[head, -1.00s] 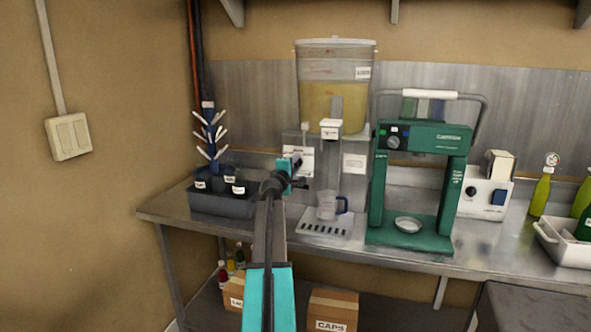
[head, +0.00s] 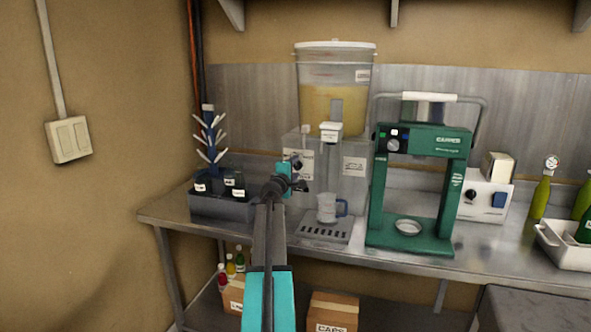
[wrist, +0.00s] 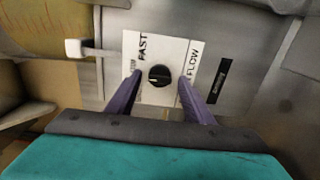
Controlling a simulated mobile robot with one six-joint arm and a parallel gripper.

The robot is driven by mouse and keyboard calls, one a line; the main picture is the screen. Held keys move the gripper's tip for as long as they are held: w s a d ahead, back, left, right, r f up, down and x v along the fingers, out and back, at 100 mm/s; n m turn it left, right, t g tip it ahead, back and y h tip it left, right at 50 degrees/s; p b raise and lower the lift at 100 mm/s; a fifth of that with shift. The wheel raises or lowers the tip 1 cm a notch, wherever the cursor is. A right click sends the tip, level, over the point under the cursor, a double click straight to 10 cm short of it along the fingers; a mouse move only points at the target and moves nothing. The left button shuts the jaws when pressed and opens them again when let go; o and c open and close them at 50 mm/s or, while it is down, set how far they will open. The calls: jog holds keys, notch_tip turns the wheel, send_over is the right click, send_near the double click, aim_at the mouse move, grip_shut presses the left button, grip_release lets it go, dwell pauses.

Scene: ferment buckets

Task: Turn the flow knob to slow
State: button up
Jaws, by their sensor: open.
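The flow knob (wrist: 159,76) is a round black dial with a pale pointer line. It sits on a white plate (wrist: 158,45) lettered FAST and FLOW; smaller lettering by the left finger is partly covered and hard to read. In the wrist view, my gripper (wrist: 159,79) is open, its two purple fingers on either side of the knob with a gap to each. I cannot tell how far the tips are from the plate. In the head view, my gripper (head: 299,173) is in front of the dispenser base (head: 328,180) and hides the knob.
A clear bucket (head: 335,85) of yellow liquid stands on the dispenser. A measuring jug (head: 327,207) is on the drip tray (head: 324,230) below. A green capper (head: 455,205) stands right, a dark bin (head: 221,208) left, both on the steel bench (head: 390,256).

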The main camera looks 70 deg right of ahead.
jog(key=a+b, duration=0.1)
jog(key=a, duration=1.2)
jog(key=shift+s+a, duration=0.3)
jog(key=shift+s, duration=0.1)
dwell(0.5)
